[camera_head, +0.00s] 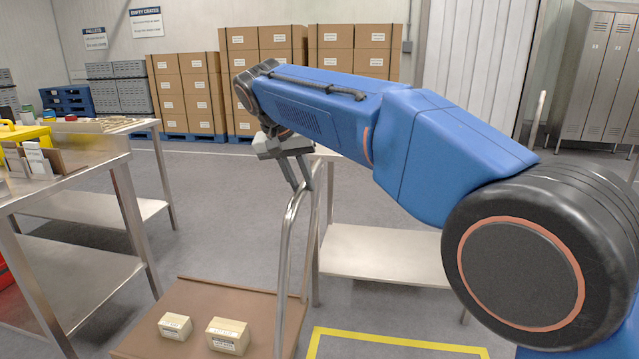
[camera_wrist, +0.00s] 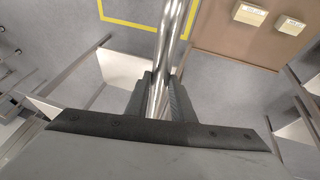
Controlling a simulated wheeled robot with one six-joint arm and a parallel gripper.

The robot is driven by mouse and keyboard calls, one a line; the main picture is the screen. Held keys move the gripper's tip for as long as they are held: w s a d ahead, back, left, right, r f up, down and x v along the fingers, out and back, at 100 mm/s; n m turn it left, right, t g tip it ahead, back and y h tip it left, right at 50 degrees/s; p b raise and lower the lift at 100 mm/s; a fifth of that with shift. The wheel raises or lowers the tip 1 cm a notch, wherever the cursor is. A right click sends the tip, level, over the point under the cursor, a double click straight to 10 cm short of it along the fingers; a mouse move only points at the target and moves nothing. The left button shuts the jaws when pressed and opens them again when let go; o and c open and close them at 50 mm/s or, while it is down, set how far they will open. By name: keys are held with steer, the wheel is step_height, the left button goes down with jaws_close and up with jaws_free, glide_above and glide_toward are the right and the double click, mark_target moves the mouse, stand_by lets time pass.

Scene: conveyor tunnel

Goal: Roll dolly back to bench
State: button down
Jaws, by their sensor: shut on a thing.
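The dolly (camera_head: 190,299) is a flat brown platform on the floor at the bottom of the head view, with a bent metal tube handle (camera_head: 290,240) rising at its right side. My gripper (camera_head: 301,187) is shut on the top of this handle. In the wrist view the shiny handle tube (camera_wrist: 172,40) runs up between both fingers of the gripper (camera_wrist: 160,88). The brown deck (camera_wrist: 222,35) shows at the upper right there. A steel bench (camera_head: 75,162) stands to the left of the dolly, with a gap of floor between them. The dolly's wheels are hidden.
Two small cartons (camera_head: 228,336) (camera_head: 175,326) lie on the deck. A yellow floor outline (camera_head: 390,342) is right of the dolly. A low steel shelf (camera_head: 375,252) stands behind it. Stacked boxes (camera_head: 185,95) line the back wall. Grey floor (camera_head: 225,215) is clear beyond the dolly.

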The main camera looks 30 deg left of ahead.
steer(key=shift+s+a, duration=0.1)
steer(key=shift+a, duration=0.35)
steer(key=shift+r, duration=0.1)
steer(key=c, duration=1.5)
jaws_free()
steer(key=shift+s+a, duration=0.1)
steer(key=shift+a, duration=0.1)
steer(key=shift+c, duration=0.2)
steer(key=d+v, duration=0.1)
steer(key=v, duration=1.6)
steer(key=shift+a, duration=0.4)
steer(key=shift+r, duration=0.1)
